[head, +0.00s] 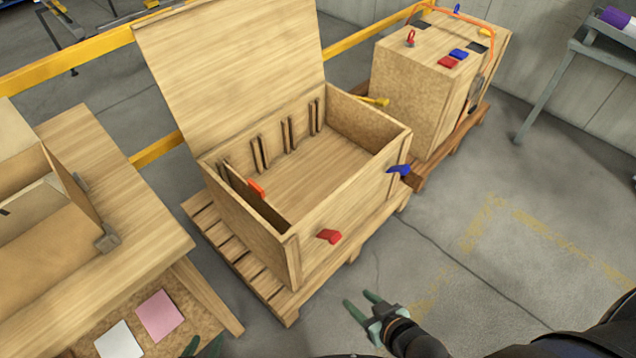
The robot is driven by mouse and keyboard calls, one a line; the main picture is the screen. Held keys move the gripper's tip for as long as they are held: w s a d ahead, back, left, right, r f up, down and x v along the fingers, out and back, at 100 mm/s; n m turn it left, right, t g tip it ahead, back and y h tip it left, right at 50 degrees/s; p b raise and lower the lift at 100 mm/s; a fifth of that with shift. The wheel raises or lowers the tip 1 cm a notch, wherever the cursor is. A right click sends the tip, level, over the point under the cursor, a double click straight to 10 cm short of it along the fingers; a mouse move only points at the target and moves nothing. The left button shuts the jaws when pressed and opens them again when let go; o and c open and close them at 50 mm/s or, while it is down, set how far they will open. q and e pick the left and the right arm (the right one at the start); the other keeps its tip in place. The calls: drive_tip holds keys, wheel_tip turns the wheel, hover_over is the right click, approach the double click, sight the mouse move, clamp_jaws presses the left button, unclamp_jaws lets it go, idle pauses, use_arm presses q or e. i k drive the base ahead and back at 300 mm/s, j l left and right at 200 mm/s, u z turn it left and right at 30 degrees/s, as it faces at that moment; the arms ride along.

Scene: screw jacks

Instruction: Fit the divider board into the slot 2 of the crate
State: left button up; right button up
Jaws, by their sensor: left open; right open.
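The wooden crate (345,218) stands open on a pallet with its lid raised at the back. Several pairs of upright slot rails (289,134) line its inner back wall. A thin wooden divider board (240,188) with an orange tab (256,188) stands inside the crate, near the left wall, by the leftmost rails. I cannot tell whether its lower edge is seated. My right gripper (362,305) is open and empty over the floor in front of the crate. My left gripper (204,346) is open at the bottom edge, mostly out of frame, away from the board.
A red tab (329,236) and a blue tab (399,170) stick out from the crate's front. A wooden workbench (110,235) stands at left, with pink (159,315) and white (119,341) sheets below. A closed crate (415,85) stands behind right. The right floor is clear.

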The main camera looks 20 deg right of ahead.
sight(322, 158)
drive_tip(key=i+l+u, duration=0.1)
drive_tip(key=l, duration=0.25)
drive_tip(key=i+l+u, duration=0.1)
drive_tip(key=i+l, duration=0.2)
drive_tip(key=i+l+u, duration=0.1)
drive_tip(key=l, duration=0.4)
